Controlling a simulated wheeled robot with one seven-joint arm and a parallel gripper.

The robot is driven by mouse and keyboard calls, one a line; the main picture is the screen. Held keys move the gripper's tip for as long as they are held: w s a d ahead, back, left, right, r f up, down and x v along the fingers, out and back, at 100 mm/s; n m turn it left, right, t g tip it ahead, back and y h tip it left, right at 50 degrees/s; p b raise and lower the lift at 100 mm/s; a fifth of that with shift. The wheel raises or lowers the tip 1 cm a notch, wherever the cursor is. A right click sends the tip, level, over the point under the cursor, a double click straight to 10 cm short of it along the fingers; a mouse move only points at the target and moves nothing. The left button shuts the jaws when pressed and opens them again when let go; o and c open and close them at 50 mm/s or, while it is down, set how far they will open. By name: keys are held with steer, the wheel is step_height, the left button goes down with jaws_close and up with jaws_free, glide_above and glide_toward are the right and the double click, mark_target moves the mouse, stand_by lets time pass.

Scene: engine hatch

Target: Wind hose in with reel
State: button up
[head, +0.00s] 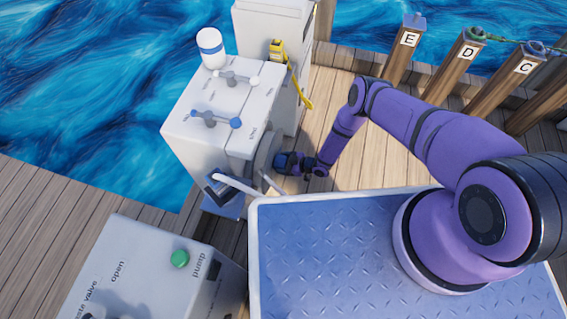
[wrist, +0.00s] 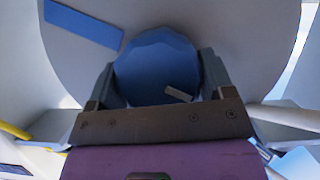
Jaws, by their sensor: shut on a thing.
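The reel (head: 264,155) is a pale grey disc on the side of the white cabinet in the head view. It fills much of the wrist view (wrist: 235,45), with a blue rectangular mark (wrist: 84,24) on its face. A faceted blue knob (wrist: 155,65) stands out from the disc. My gripper (head: 284,163) is shut on this knob; in the wrist view its two fingers (wrist: 157,85) sit on either side of it. A white hose (head: 235,184) runs below the reel, near a blue-framed part; its path behind the reel is hidden.
The white cabinet (head: 190,150) carries two levers, one grey-white (head: 235,78) and one blue-tipped (head: 212,118), and a white bottle (head: 210,48). A yellow nozzle (head: 277,50) hangs behind. A pump box (head: 150,270) stands front left. Lettered posts (head: 405,50) line the dock's far side.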

steer(key=n+t, duration=0.2)
steer(key=n, duration=0.1)
steer(key=shift+s+h, duration=0.15)
steer(key=shift+h, duration=0.15)
steer(key=shift+n+t, duration=0.4)
steer(key=shift+n, duration=0.1)
stand_by(0.4)
steer(key=o, duration=0.9)
steer(key=shift+d, duration=0.1)
steer(key=v, duration=1)
steer(key=shift+s+d, duration=0.2)
